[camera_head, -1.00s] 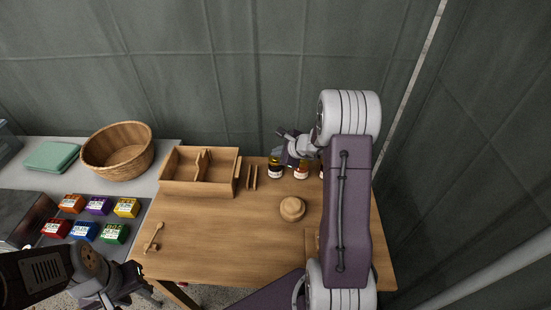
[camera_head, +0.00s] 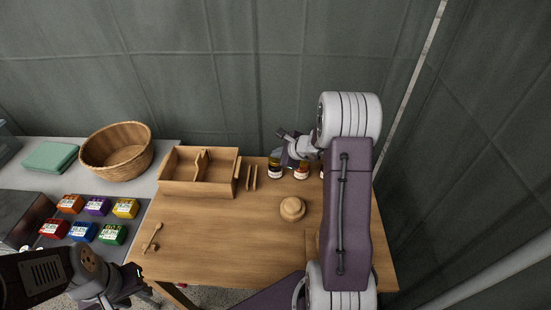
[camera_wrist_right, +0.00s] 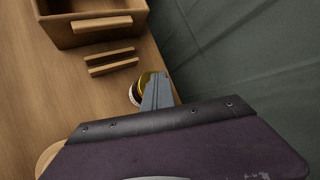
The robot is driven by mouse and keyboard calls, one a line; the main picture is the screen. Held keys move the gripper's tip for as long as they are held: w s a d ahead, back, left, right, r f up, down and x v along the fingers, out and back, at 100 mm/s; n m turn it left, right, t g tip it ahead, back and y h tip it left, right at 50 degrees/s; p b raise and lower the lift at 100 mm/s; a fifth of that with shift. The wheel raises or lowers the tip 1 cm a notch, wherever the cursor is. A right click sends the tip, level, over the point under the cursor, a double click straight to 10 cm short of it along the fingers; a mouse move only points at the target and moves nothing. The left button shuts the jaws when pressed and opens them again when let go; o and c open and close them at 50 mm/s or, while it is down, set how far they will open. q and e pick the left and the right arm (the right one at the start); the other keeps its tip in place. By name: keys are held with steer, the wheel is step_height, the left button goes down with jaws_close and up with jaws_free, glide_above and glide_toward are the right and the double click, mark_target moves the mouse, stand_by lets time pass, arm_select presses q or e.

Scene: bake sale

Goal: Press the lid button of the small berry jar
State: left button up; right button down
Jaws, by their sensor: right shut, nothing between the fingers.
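Several small jars stand in a row at the back of the wooden table. The left jar (camera_head: 275,170) has dark contents and a yellowish top; another jar (camera_head: 301,172) has an orange-red body and white label. A third is mostly hidden by my right arm. I cannot tell which is the small berry jar. My right gripper (camera_head: 285,146) is shut and empty, over the left jar. In the right wrist view, its closed fingers (camera_wrist_right: 160,88) partly cover a jar with a gold top (camera_wrist_right: 141,86); contact cannot be told. My left gripper (camera_head: 130,284) is low at the left, away from the jars.
A wooden divided box (camera_head: 199,187) and two thin wooden slats (camera_head: 252,177) stand left of the jars. A round wooden piece (camera_head: 292,208) lies in front of them. A wicker basket (camera_head: 117,152) and several coloured boxes (camera_head: 83,232) are further left. The table's front middle is clear.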

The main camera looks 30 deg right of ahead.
mark_target(278, 160)
steer(key=shift+r+p, duration=0.5)
steer(key=shift+r, duration=0.2)
step_height(278, 160, up, 5)
steer(key=p, duration=0.4)
steer(key=shift+r, duration=0.1)
stand_by(0.6)
